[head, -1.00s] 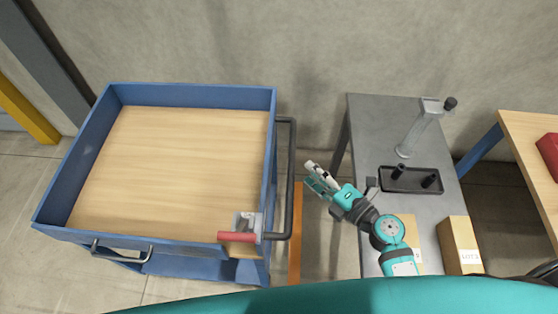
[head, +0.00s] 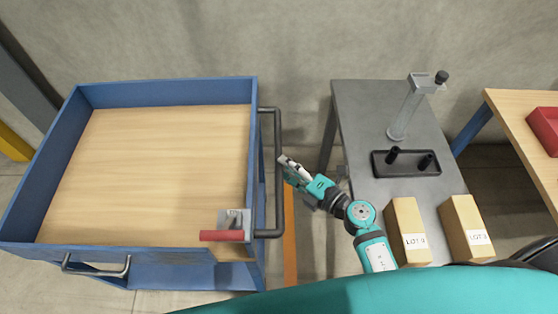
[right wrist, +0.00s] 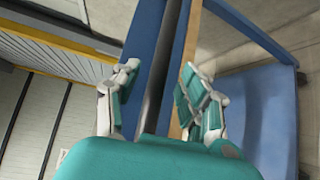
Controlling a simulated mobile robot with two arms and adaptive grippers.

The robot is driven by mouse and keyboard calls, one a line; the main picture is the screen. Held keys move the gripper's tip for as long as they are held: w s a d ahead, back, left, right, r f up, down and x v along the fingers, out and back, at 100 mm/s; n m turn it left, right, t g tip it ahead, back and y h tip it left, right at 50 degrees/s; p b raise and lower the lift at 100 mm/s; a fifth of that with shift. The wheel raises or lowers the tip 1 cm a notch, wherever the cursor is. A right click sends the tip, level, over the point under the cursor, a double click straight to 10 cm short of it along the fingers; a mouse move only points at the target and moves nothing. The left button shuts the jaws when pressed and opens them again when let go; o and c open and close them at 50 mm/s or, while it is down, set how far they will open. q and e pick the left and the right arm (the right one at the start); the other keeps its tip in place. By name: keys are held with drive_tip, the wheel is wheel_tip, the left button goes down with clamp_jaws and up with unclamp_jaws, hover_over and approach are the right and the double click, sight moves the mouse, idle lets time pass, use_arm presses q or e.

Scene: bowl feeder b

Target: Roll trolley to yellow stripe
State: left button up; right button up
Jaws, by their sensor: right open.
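The trolley (head: 165,254) is blue with a bare wooden deck and stands at the left of the head view. Its dark upright handle (head: 278,150) is on its right side. My right gripper (head: 285,165) is open at this handle. In the right wrist view, the dark handle bar (right wrist: 158,85) runs between the open fingers of the right gripper (right wrist: 160,82); contact cannot be told. An orange-yellow stripe (head: 290,240) lies on the floor just right of the trolley. A yellow strip (head: 14,145) shows at the far left edge. My left gripper is out of view.
A grey table (head: 355,110) stands right of the trolley, with a black tray (head: 405,170), a clear stand (head: 405,115) and two cardboard boxes (head: 408,230). A wooden table (head: 510,110) with a red bin (head: 547,128) is farther right. A wall is behind.

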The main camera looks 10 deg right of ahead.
drive_tip(key=shift+x, duration=1.85)
clamp_jaws()
